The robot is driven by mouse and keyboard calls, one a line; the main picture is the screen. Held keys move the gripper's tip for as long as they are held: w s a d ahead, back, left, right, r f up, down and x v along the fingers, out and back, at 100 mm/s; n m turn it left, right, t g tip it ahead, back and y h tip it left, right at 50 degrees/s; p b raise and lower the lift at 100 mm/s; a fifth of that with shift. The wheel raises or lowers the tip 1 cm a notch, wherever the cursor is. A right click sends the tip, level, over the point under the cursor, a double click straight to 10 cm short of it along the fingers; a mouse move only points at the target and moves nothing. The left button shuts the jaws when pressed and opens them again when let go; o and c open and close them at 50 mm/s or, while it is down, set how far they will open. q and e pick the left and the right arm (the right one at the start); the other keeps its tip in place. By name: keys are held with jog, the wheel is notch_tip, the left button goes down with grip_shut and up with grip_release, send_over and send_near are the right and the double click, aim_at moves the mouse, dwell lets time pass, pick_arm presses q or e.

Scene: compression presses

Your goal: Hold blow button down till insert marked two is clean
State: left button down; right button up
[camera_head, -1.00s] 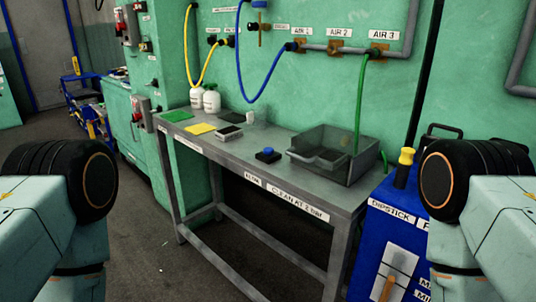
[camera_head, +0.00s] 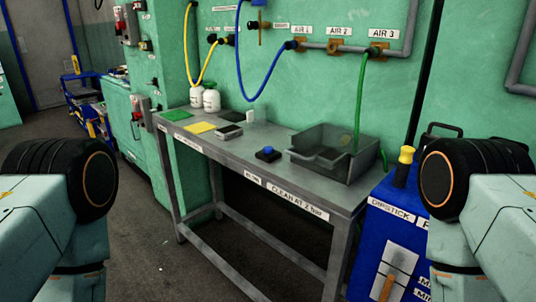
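The blow button (camera_head: 267,153) is a small dark block with a blue top. It stands on the grey metal table (camera_head: 240,153), above a front-edge label that seems to read BLOW. A grey open bin (camera_head: 322,160) stands to its right, with a green hose (camera_head: 361,105) coming down into it from the AIR 3 outlet. I cannot make out an insert marked two; the bin's inside is mostly hidden. Parts of my two arms show at the left and right edges, apart from the table. Neither gripper is in view.
A blue cabinet (camera_head: 388,240) with a yellow-handled dipstick (camera_head: 404,165) stands at the right. The floor in front is clear.

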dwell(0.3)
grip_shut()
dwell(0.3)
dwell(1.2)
